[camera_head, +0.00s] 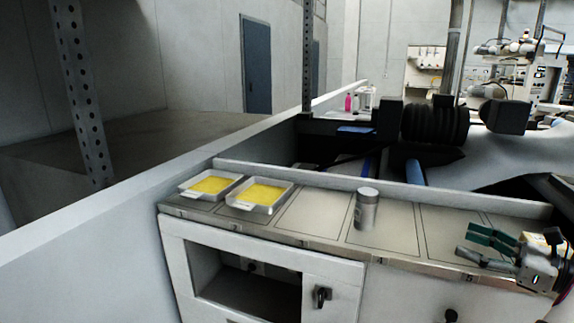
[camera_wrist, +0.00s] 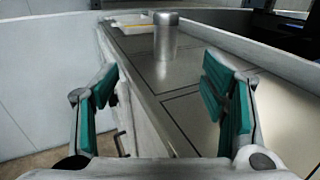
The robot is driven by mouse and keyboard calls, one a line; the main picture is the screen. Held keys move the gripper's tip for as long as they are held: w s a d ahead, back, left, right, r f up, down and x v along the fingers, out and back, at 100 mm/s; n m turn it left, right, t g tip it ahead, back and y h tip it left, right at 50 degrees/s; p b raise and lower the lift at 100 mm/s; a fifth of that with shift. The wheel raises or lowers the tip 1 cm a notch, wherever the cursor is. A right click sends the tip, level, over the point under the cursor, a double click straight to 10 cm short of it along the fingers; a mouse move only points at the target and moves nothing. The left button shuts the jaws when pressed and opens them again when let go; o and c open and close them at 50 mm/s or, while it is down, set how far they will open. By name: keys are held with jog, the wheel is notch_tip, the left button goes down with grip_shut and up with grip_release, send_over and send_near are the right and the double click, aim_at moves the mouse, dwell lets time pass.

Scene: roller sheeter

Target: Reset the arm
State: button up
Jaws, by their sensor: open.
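My gripper (camera_head: 481,246) is at the right of the head view, over the right part of the counter and near its front edge. Its green-padded fingers are spread apart with nothing between them. In the wrist view my gripper (camera_wrist: 160,105) shows both fingers, left and right, wide open. A metal cylinder (camera_head: 367,209) stands upright on the counter, to the left of my gripper and apart from it. It also shows in the wrist view (camera_wrist: 165,38), beyond the fingers.
Two white trays with yellow contents, the left tray (camera_head: 182,194) and the right tray (camera_head: 233,207), sit on the counter's left end. The counter (camera_head: 308,212) has outlined cells, several bare. A raised ledge (camera_head: 400,190) runs behind it. A cabinet with an open compartment (camera_head: 245,285) is below.

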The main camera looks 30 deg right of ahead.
jog(key=w+a+r+n+g+y+p, duration=0.1)
jog(key=w+a+r+n+g, duration=0.25)
jog(key=a, duration=0.55)
jog(key=w+a+r+n+g+y+p, duration=0.1)
jog(key=w+a+n+g+y, duration=0.1)
jog(key=a+n+g, duration=0.55)
jog(key=w+a+r+n+g+y+p, duration=0.1)
jog(key=w+a+r+n, duration=0.15)
jog(key=a, duration=0.75)
jog(key=s+a+r+n+g+h+p, duration=0.2)
jog(key=s+a+n+h, duration=0.5)
jog(key=n, duration=0.9)
jog(key=s+a+r, duration=0.1)
jog(key=s+a, duration=0.2)
jog(key=a, duration=0.2)
jog(key=shift+s+a+r+n+h, duration=0.15)
jog(key=shift+s+a+n+h, duration=0.15)
jog(key=shift+n+h, duration=0.1)
jog(key=shift+s+a+r+n+t+h+p, duration=0.1)
jog(key=shift+s+r+n+t+h+p, duration=0.15)
jog(key=shift+n, duration=0.4)
jog(key=shift+s+a+r+n+t+h+p, duration=0.15)
jog(key=shift+r+n+t+p, duration=0.15)
jog(key=shift+n, duration=0.3)
jog(key=shift+c, duration=0.2)
